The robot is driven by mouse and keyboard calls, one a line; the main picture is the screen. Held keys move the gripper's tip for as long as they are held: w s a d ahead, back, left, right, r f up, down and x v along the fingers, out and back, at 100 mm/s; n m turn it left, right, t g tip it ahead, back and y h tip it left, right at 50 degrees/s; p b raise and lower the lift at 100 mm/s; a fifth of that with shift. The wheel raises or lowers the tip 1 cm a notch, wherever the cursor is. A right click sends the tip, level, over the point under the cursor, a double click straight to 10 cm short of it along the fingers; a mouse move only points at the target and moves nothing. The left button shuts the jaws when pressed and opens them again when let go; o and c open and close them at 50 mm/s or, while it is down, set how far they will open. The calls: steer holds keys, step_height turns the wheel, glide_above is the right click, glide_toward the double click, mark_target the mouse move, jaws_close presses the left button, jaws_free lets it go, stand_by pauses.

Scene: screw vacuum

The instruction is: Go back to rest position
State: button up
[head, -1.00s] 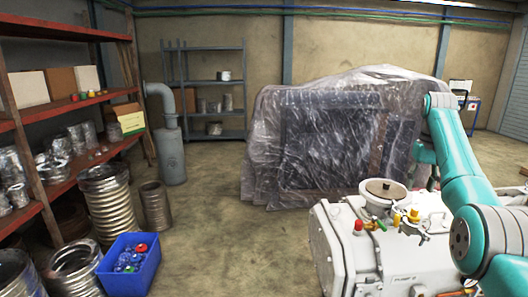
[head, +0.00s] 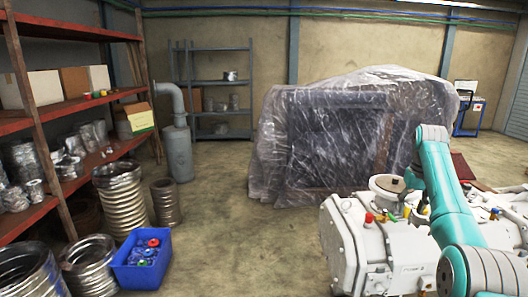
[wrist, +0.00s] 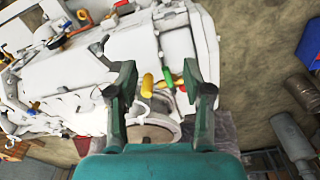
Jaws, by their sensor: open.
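My gripper (wrist: 160,95) is open and empty in the wrist view, its two dark fingers spread apart. It points toward the white screw vacuum pump (wrist: 75,75), with yellow and green parts and a round flange showing between and beyond the fingers. In the head view my teal arm reaches up at the right, in front of the pump (head: 345,240). The gripper itself does not show clearly there. The pump carries a round top flange (head: 387,184) and a red cap (head: 369,217).
A blue crate (head: 118,272) with blue and red parts stands on the floor at left, near metal hose coils (head: 120,203) and a red shelf rack (head: 108,95). A plastic-wrapped machine (head: 335,135) stands behind the pump. The middle floor is clear.

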steer(key=s+a+f+t, duration=0.1)
steer(key=a+f, duration=0.3)
steer(key=f, duration=1.1)
steer(key=s+a+f+t, duration=0.2)
steer(key=a+f, duration=0.1)
steer(key=f, duration=1.3)
steer(key=s+a+f+t, duration=0.1)
steer(key=s+a+f, duration=0.2)
steer(key=s+f, duration=0.3)
steer(key=s+a+f+n+t+h, duration=0.1)
steer(key=s+a+f, duration=0.2)
steer(key=s+f, duration=0.3)
steer(key=s+a+f+t, duration=0.1)
steer(key=s+a+f, duration=0.3)
steer(key=s+f, duration=0.2)
steer(key=s+a+r+t, duration=0.2)
steer(key=s+a, duration=0.2)
steer(key=s, duration=1)
steer(key=s+a+r+t, duration=0.2)
steer(key=s+a, duration=0.1)
steer(key=s, duration=1)
steer(key=s+a+r+t, duration=0.1)
steer(key=s+r+t, duration=0.1)
steer(key=s+r, duration=0.7)
steer(key=s+a+r+n+t+y, duration=0.1)
steer(key=s+a+r+t, duration=0.1)
steer(key=s+r, duration=0.8)
step_height(320, 180, up, 6)
steer(key=shift+f, duration=0.25)
